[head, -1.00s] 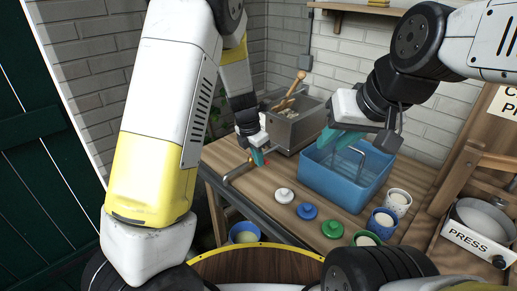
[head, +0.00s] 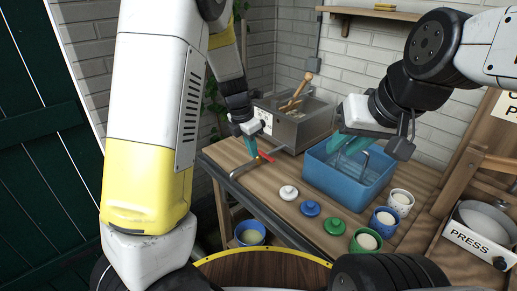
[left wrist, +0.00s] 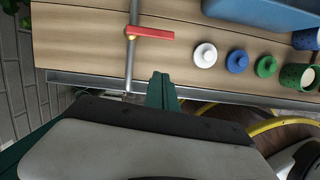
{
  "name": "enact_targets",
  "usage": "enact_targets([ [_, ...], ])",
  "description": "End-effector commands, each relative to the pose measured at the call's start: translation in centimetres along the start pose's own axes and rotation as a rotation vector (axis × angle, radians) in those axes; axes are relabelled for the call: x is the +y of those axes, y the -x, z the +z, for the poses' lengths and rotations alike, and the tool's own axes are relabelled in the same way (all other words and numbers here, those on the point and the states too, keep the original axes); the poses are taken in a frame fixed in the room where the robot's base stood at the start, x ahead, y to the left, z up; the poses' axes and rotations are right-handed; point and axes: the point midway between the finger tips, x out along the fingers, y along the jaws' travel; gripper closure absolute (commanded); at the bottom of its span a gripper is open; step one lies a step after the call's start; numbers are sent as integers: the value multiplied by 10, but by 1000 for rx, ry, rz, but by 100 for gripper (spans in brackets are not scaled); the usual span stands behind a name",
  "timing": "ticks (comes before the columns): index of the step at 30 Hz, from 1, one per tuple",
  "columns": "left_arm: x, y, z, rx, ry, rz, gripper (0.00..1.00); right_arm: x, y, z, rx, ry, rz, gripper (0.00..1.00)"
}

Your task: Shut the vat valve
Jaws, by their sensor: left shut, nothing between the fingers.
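The vat is a grey metal box (head: 303,132) at the back of the table, with a wooden paddle in it. A bent metal pipe (head: 242,171) runs out toward the table's front edge. Its valve has a red lever (head: 266,156). In the left wrist view the red lever (left wrist: 150,33) lies crosswise to the pipe (left wrist: 131,65), pointing right. My left gripper (head: 250,146) is shut and empty, close by the lever. In the left wrist view its teal fingertips (left wrist: 162,78) appear apart from lever and pipe. My right gripper (head: 347,146) hangs over the blue basin; its finger gap is unclear.
The blue basin (head: 345,180) stands right of the vat. White (head: 289,192), blue (head: 310,208) and green (head: 334,225) lids lie in front of it, with several cups to their right. A bucket (head: 250,233) stands below the pipe's end. A press (head: 478,240) is at right.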

Motion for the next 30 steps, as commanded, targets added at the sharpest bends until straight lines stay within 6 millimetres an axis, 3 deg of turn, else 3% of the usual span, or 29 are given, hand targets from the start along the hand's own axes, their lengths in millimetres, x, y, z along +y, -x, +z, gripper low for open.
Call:
enact_targets([
  [3, 0, 22, 1, -3, -2, 2, 100, 0, 0, 0, -1, 0, 0, 73],
  [9, -1, 41, 0, 0, -1, 1, 100, 0, 0, 0, 0, 0, 0, 73],
  [23, -2, 48, -2, -7, -24, -3, 100, 0, 0, 0, -1, 0, 0, 73],
  [26, -7, 63, -10, -38, -135, -13, 100, 0, 0, 0, -1, 0, 0, 73],
  [30, -24, 102, -32, -118, -465, -6, 100, 0, 0, 0, -1, 0, 0, 73],
])
